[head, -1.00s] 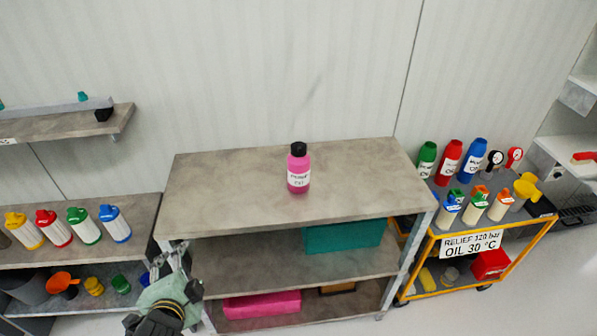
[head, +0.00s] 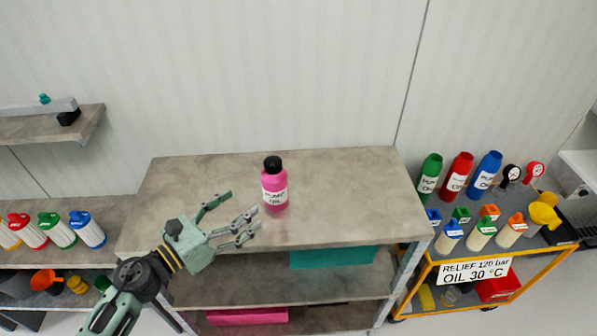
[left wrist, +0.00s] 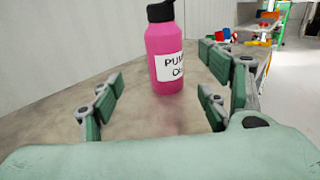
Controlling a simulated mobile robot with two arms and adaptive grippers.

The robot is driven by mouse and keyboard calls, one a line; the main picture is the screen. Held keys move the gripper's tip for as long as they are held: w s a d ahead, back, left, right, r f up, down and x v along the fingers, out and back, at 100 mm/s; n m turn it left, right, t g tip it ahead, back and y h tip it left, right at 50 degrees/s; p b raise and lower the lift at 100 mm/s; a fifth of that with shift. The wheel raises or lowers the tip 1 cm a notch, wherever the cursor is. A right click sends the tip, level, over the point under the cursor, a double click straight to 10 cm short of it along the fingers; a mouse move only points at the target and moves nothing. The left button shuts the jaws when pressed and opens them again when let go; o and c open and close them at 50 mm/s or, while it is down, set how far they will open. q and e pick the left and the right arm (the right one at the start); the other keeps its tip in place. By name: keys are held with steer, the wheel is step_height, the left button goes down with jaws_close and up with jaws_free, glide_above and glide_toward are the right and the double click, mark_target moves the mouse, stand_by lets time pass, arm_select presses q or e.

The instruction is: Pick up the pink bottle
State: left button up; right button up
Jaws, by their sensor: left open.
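The pink bottle (head: 274,189) has a black cap and a white label. It stands upright on the top board of the grey shelf unit (head: 340,180). My left gripper (head: 236,214) is open and empty, to the left of the bottle and a little nearer to me. In the left wrist view the bottle (left wrist: 165,55) stands beyond the open fingers (left wrist: 158,100), roughly between them and apart from them. My right gripper is not in view.
A yellow cart (head: 490,255) with several bottles and containers stands to the right. A lower bench (head: 85,258) with coloured bottles is at the left. A teal box (head: 330,257) and a pink box (head: 246,316) lie on the lower shelves. The top board is otherwise clear.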

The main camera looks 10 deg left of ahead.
mark_target(265, 190)
arm_select(q)
steer(key=shift+w+d, duration=0.2)
steer(key=shift+w, duration=0.1)
steer(key=shift+w+d+r+p, duration=0.1)
steer(key=shift+w+r+p, duration=0.05)
steer(key=shift+r+p, duration=0.15)
steer(key=p+x, duration=0.1)
steer(key=x, duration=0.3)
steer(key=shift+w+d+p, duration=0.15)
steer(key=shift+w+p, duration=0.05)
steer(key=shift+p, duration=0.1)
steer(key=shift+w+d+f, duration=0.1)
steer(key=shift+w+d, duration=0.05)
steer(key=shift+w, duration=0.05)
steer(key=shift+p+x, duration=0.4)
steer(key=shift+x, duration=0.45)
steer(key=w+d, duration=0.2)
steer(key=shift+w+d+f+p, duration=0.1)
steer(key=shift+w+f+p, duration=0.15)
steer(key=shift+f+p, duration=0.1)
steer(key=shift+w, duration=0.1)
steer(key=c, duration=1.5)
steer(key=shift+c, duration=0.3)
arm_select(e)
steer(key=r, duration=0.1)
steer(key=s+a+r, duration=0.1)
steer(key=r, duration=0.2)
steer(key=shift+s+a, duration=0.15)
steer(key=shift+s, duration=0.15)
